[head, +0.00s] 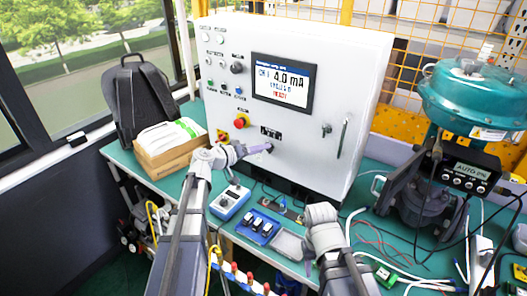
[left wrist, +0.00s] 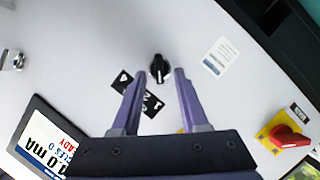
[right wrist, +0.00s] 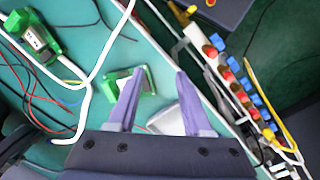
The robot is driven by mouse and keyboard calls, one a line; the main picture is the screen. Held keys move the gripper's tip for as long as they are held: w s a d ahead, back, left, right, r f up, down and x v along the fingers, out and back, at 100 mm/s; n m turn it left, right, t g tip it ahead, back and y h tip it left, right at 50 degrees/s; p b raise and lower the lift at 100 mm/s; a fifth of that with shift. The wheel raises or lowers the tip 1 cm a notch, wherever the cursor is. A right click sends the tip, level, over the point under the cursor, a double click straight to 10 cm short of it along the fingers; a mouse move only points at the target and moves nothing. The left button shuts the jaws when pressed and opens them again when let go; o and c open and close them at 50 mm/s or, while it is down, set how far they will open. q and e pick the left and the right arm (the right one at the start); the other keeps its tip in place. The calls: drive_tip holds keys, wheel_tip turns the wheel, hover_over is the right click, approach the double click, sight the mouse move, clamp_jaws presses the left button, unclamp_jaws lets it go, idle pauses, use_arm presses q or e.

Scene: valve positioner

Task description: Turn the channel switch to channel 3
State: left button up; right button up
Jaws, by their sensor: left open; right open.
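The channel switch is a black rotary knob (left wrist: 159,68) on the white cabinet front (head: 335,75), with a black number label (left wrist: 138,93) beside it. In the left wrist view the knob shows between the tips of my open left gripper (left wrist: 160,76); contact cannot be told. In the head view my left gripper (head: 254,150) reaches the panel just below the label, and hides most of the knob. The display (head: 283,82) reads 4.0 mA, apparently CH 1. My right gripper (right wrist: 161,73) is open and empty over the bench, above a small green-ended part (right wrist: 133,84).
A red emergency button (head: 241,120) and a red rotary switch (left wrist: 290,137) on yellow are near the knob. A blue-white box (head: 230,201) and a blue tray (head: 257,227) lie below. The teal valve actuator (head: 468,95) and loose cables are at right.

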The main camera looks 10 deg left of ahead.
use_arm(q)
drive_tip(key=shift+x, duration=0.9)
clamp_jaws()
